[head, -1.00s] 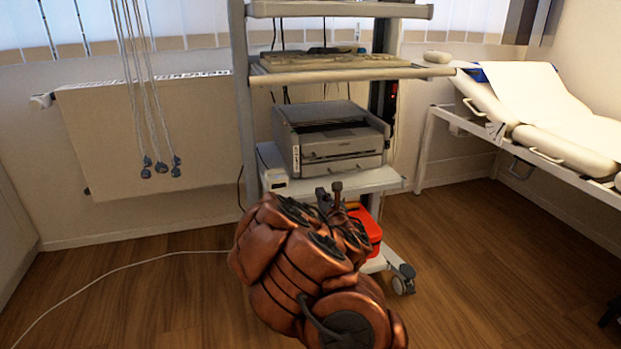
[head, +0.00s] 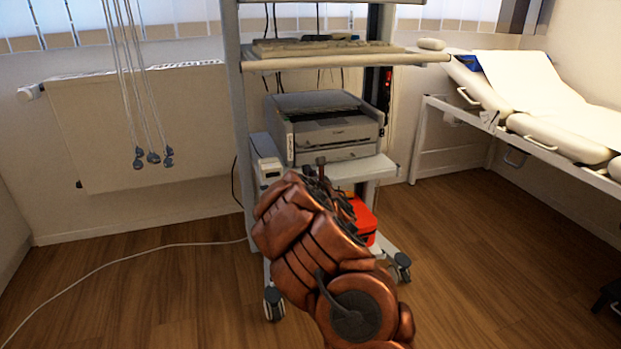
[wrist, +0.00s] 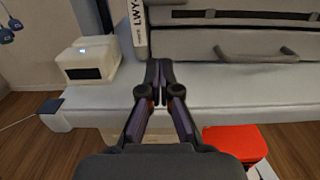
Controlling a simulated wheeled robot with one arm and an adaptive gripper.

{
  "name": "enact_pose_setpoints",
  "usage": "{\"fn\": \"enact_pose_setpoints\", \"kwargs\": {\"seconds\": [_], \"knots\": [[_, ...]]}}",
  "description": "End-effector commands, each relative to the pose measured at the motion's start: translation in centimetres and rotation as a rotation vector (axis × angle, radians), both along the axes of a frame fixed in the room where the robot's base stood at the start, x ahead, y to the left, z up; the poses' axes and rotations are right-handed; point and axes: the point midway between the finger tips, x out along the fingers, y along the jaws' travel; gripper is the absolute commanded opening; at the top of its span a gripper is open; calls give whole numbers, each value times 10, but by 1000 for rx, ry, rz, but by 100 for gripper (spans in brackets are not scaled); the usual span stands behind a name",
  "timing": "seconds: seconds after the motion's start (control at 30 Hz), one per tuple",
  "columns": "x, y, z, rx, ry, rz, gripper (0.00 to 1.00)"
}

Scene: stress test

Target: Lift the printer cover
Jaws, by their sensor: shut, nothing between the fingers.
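The grey printer (head: 326,127) stands on a shelf of the wheeled cart in the head view. Its top cover (head: 317,101) looks lowered. In the wrist view the printer's front (wrist: 240,53) fills the upper right, with a curved handle (wrist: 255,56) on it. My gripper (wrist: 159,68) is shut and empty, its fingertips low in front of the printer's left front edge, left of the handle. I cannot tell if they touch the printer. In the head view my arm hides most of the gripper (head: 320,163).
A small white device (head: 268,169) sits left of the printer. A cart shelf (head: 345,60) overhangs it. A red box (head: 363,222) lies below. Cables (head: 143,90) hang by the radiator (head: 150,130) at left. An exam bed (head: 545,120) stands at right. The wood floor (head: 140,290) at left is mostly clear.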

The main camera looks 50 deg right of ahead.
Motion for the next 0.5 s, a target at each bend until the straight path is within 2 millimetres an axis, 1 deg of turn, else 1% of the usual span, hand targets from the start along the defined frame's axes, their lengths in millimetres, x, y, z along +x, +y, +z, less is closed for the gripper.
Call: {"fn": "enact_pose_setpoints", "kwargs": {"seconds": [0.03,0.23,0.4,0.5], "knots": [[5,-2,-1,2,-5,2,0],[21,-12,0,2,-3,0,0],[26,-13,24,-4,-3,0,0],[27,-15,33,-2,-4,-1,0]]}}
